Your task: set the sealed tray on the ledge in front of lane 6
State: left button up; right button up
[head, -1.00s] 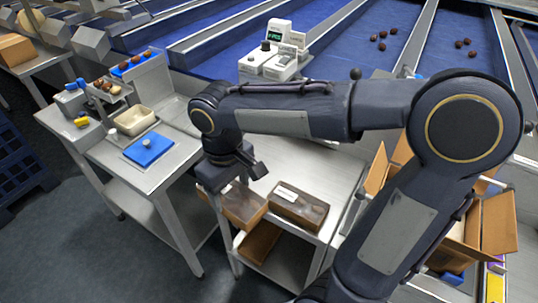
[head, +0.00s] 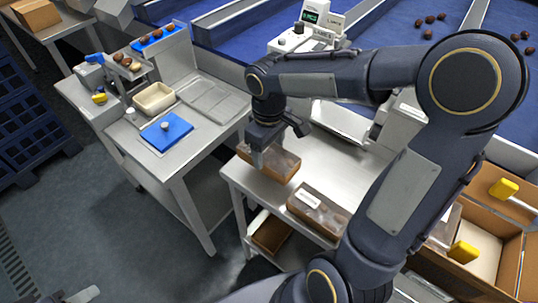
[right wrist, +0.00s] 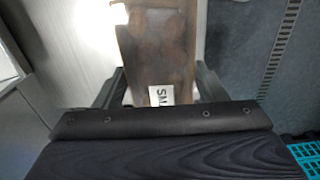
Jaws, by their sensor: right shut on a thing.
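My right gripper (head: 268,152) is shut on a sealed tray (head: 283,168), a brownish box with a clear top. In the right wrist view the same tray (right wrist: 155,50) sits between the two fingers, with brown dates inside and a white label reading "SM", partly cut off. In the head view it is over the left end of the steel table; I cannot tell whether it touches. Blue lanes (head: 385,40) run across the back; no lane number is readable, and I cannot make out which ledge belongs to lane 6.
A second sealed tray (head: 318,208) lies on the steel table (head: 325,165) nearby. A scale with a green display (head: 310,18) stands behind. A side bench at left holds a blue board (head: 165,132) and a cream tub (head: 154,98). An open carton (head: 518,262) is at right.

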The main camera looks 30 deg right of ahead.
aim_at(269, 155)
jog(key=shift+w+d+f, duration=0.2)
jog(key=shift+w+f, duration=0.3)
jog(key=shift+f, duration=0.15)
jog(key=f, duration=0.3)
jog(key=shift+w+d+f, duration=0.1)
jog(key=shift+w+d, duration=0.1)
jog(key=shift+w, duration=0.15)
jog(key=shift+f, duration=0.35)
jog(key=shift+f, duration=0.1)
jog(key=shift+f+b, duration=0.15)
jog(key=shift+b, duration=0.15)
jog(key=o, duration=1.1)
jog(key=shift+c, duration=0.2)
